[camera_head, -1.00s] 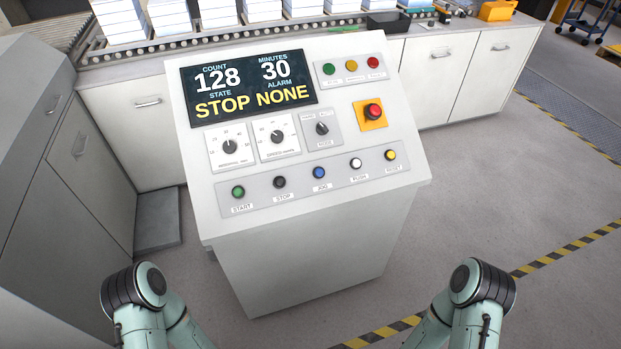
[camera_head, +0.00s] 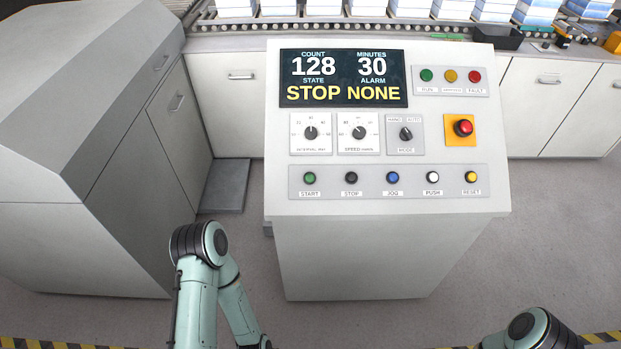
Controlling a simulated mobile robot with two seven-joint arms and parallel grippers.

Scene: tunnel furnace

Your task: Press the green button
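The green button (camera_head: 309,178) is on the button strip of the console, at its left end, above a label reading START. A separate green lamp (camera_head: 426,75) labelled RUN is at the upper right of the panel. The console display (camera_head: 343,79) reads COUNT 128, MINUTES 30, STATE STOP, ALARM NONE. My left arm shows at the lower left, below and left of the green button and apart from the console. Part of my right arm shows at the lower right. Neither gripper is in the picture.
Black STOP (camera_head: 351,178), blue JOG (camera_head: 392,177), white PUSH (camera_head: 432,177) and yellow RESET (camera_head: 470,176) buttons share the strip. A red emergency button (camera_head: 463,128) sits above RESET. A grey machine housing (camera_head: 75,150) stands at the left.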

